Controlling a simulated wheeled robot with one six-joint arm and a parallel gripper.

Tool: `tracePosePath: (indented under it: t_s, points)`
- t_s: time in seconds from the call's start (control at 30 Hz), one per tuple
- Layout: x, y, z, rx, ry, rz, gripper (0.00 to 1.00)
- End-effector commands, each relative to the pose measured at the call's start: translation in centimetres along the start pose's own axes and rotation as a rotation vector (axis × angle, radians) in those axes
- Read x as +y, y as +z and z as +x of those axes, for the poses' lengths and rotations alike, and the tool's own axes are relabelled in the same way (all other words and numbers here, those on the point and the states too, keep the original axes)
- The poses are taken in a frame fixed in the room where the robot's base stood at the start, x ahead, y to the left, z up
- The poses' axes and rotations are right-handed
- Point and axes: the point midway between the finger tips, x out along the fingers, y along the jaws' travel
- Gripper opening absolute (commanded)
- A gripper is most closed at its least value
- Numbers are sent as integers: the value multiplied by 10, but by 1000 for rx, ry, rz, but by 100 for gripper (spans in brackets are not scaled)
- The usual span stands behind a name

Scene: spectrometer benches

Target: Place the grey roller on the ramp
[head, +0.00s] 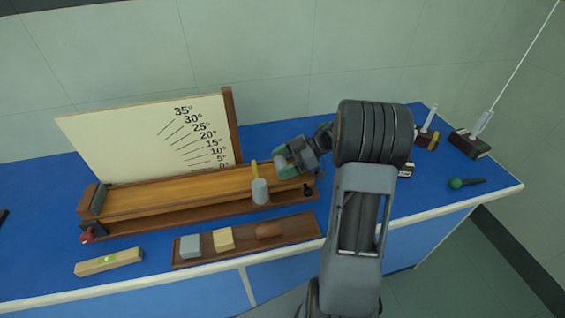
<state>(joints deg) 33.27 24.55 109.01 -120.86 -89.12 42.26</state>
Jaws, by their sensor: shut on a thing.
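The wooden ramp (170,198) lies nearly flat on the blue bench, in front of the white angle board (150,140). My gripper (283,162) is over the ramp's right end, its fingers pointing left. The cylinder looks apart from the fingers.
A brown tray (290,231) in front of the ramp holds a grey block (190,246), a pale wooden block (223,239) and a reddish-brown piece (269,230). A spirit level (109,262) lies at front left. Stands and a green-ended tool (467,183) are at the right.

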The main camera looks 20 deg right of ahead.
Motion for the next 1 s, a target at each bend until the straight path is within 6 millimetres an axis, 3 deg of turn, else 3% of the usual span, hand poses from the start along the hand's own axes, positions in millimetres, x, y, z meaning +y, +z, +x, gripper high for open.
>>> tracePosePath:
  t_s: [0.2, 0.23, 0.47, 0.77, 1.0]
  points:
    - [0, 3, 1, 1, -1, 2, 50]
    - [0, 3, 1, 1, -1, 1, 78]
    - [0, 3, 1, 0, 0, 1, 100]
    - [0, 0, 0, -1, 1, -2, 100]
    - [1, 0, -38, 0, 5, 0, 100]
